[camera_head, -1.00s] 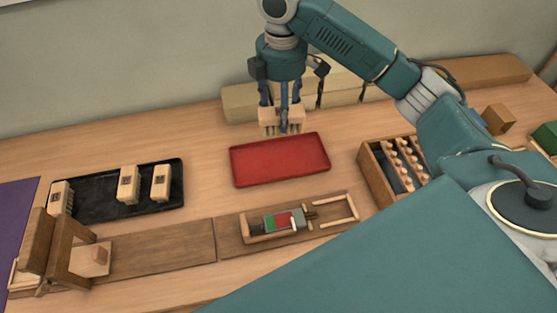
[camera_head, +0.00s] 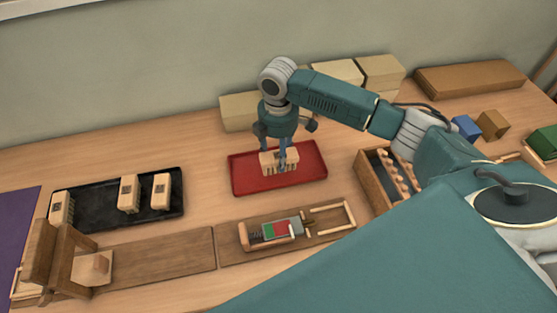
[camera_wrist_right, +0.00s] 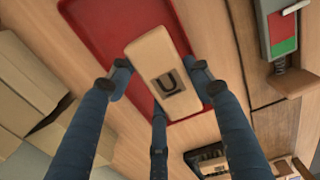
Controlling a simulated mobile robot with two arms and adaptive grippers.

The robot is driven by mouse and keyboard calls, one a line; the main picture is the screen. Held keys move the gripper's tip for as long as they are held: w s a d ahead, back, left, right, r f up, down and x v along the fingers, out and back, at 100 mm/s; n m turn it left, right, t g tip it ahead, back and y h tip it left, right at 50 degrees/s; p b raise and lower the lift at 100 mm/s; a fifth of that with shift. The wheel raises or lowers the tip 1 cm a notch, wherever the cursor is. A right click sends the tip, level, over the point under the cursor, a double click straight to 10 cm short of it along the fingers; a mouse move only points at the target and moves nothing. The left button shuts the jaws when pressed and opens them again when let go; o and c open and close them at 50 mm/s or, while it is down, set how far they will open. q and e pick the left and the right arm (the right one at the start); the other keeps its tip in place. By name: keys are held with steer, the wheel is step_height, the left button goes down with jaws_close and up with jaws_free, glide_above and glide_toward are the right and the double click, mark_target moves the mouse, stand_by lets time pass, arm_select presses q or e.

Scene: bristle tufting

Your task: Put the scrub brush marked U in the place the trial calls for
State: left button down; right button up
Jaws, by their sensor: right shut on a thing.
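The scrub brush marked U (camera_wrist_right: 162,72) is a pale wooden block with a dark U on its top face, seen in the right wrist view. It also shows in the head view (camera_head: 268,162). My right gripper (camera_head: 282,160) is shut on it, with its fingers around the block. The brush is at the red tray (camera_head: 305,178), over its middle; I cannot tell whether it touches the tray floor. The red tray shows in the right wrist view too (camera_wrist_right: 100,30). My left gripper is not in view.
A black tray (camera_head: 100,212) at the left holds several brushes. A wooden fixture with a red and green panel (camera_head: 275,230) lies in front of the red tray. A wooden box with pegs (camera_head: 372,182) stands right. Pale boxes (camera_head: 238,110) line the wall.

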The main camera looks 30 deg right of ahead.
mark_target(278, 163)
steer(key=shift+f, duration=2.05)
steer(key=shift+f, duration=0.1)
steer(key=o, duration=1.2)
step_height(278, 163, up, 12)
steer(key=shift+r+b, duration=0.15)
steer(key=shift+b, duration=0.4)
